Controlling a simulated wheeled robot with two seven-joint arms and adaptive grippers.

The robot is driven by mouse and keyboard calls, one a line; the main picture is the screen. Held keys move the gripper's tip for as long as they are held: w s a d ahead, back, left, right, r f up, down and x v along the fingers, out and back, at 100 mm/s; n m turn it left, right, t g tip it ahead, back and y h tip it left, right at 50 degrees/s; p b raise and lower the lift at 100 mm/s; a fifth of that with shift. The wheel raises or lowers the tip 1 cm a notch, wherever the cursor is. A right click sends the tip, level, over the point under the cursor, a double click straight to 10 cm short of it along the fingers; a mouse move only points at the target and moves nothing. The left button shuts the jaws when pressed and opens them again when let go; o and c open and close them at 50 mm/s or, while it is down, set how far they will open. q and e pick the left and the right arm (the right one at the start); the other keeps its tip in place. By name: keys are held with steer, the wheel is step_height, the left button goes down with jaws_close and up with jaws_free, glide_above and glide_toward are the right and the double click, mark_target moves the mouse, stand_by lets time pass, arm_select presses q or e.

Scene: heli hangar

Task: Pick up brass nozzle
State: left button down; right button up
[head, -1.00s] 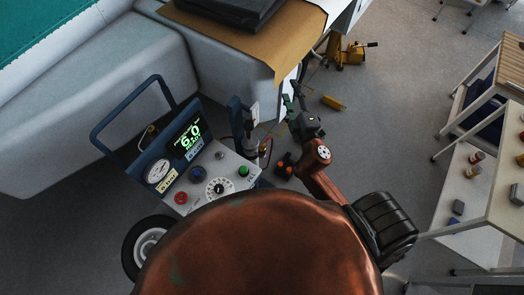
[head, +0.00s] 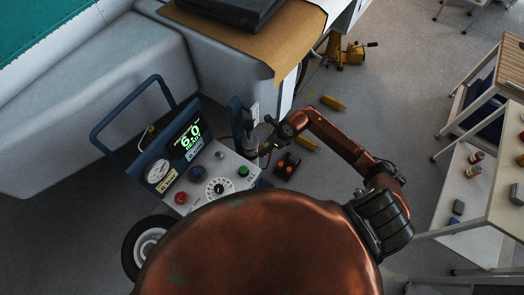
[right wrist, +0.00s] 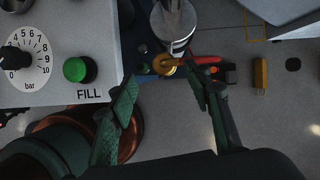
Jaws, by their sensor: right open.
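The brass nozzle (right wrist: 163,64) shows in the right wrist view as a small round gold end with a red part running right from it. It is at the side of the cart, just below a grey metal cylinder (right wrist: 174,25). My right gripper (right wrist: 160,90) is open, with one green-padded finger on each side and the nozzle just beyond the gap between the fingertips. I see no grip on it. In the head view my right gripper (head: 272,139) is beside the cart's right edge, and the nozzle is too small and covered to make out. My left gripper is not in view.
The control cart (head: 207,178) has a gauge, buttons, a dial and a green display. Yellow blocks (head: 333,102) and a dark item with orange parts (head: 287,166) lie on the floor to its right. A shelf table (head: 500,190) stands at the far right.

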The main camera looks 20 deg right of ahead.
steer(key=x, duration=0.7)
steer(key=shift+w+d+f, duration=0.2)
steer(key=shift+d+f, duration=0.05)
steer(key=shift+f, duration=0.15)
jaws_close()
